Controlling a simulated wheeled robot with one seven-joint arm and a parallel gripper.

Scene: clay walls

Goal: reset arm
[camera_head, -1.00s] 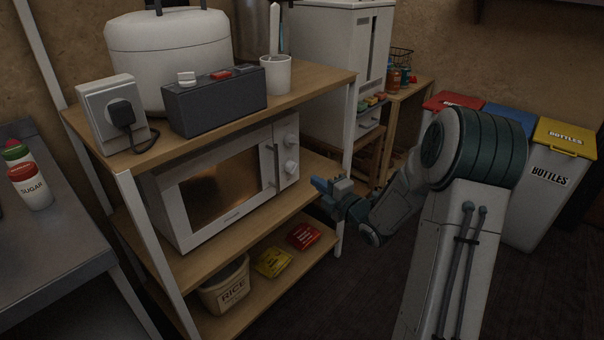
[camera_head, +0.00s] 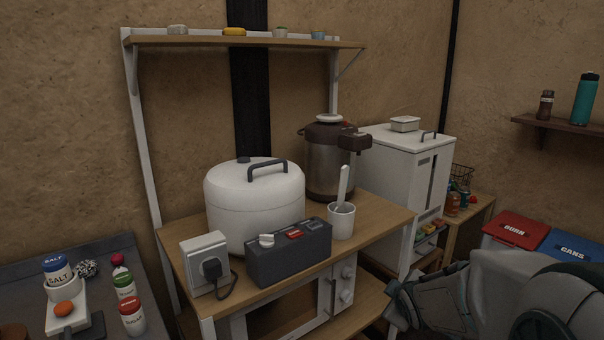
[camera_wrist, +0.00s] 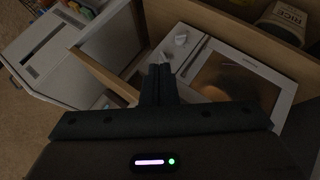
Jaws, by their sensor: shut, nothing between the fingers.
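In the wrist view my gripper (camera_wrist: 160,72) points at the shelf unit, with its two dark fingers together and nothing between them. The white microwave (camera_wrist: 240,75) is beyond the fingertips, to the right, with its knobs close to them in the picture. In the head view my arm (camera_head: 500,295) fills the lower right, folded low. The gripper itself is hidden or out of frame there. The microwave (camera_head: 345,282) shows partly under the wooden shelf.
A white rice cooker (camera_head: 255,205), a dark control box (camera_head: 290,253), a socket box (camera_head: 205,262), a white cup (camera_head: 341,222) and a metal urn (camera_head: 328,175) crowd the shelf. A white cabinet (camera_head: 405,165) stands behind. Red (camera_head: 515,233) and blue (camera_head: 575,245) bins are at right.

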